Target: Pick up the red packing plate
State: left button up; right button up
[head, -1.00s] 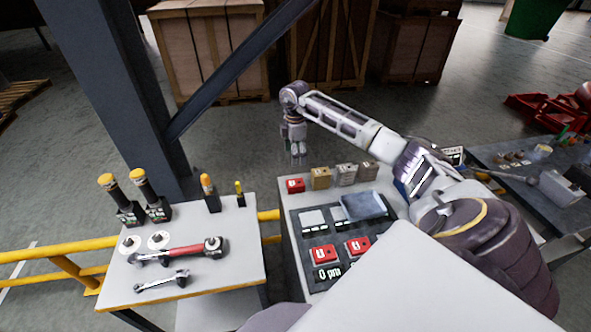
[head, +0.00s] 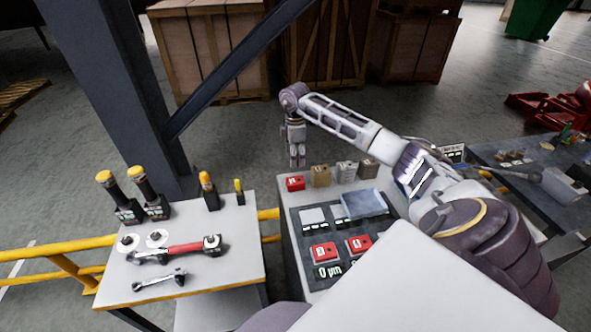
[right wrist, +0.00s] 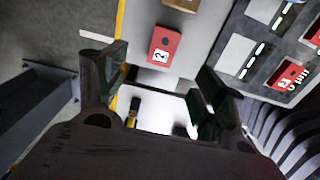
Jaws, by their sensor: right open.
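A small red plate (head: 295,183) lies at the back left corner of the pale table, first in a row of small plates. It also shows in the right wrist view (right wrist: 163,46), with a white label. My right gripper (head: 297,163) hangs above and just behind the red plate in the head view, fingers pointing down. In the right wrist view its two fingers (right wrist: 161,66) are spread wide with nothing between them; the red plate appears beyond their tips. Two more red pieces (head: 323,252) (head: 358,244) sit on the dark panel. My left gripper is not in view.
Beige, grey and brown plates (head: 346,171) stand right of the red one. The dark panel (head: 300,222) carries a blue-grey tray (head: 364,204). A tool table (head: 215,270) is at left, beyond a gap with a yellow rail (head: 268,214).

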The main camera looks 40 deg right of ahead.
jog(key=b, duration=0.4)
send_over(295, 180)
jog(key=shift+d+f, duration=0.1)
jog(key=shift+f, duration=3.25)
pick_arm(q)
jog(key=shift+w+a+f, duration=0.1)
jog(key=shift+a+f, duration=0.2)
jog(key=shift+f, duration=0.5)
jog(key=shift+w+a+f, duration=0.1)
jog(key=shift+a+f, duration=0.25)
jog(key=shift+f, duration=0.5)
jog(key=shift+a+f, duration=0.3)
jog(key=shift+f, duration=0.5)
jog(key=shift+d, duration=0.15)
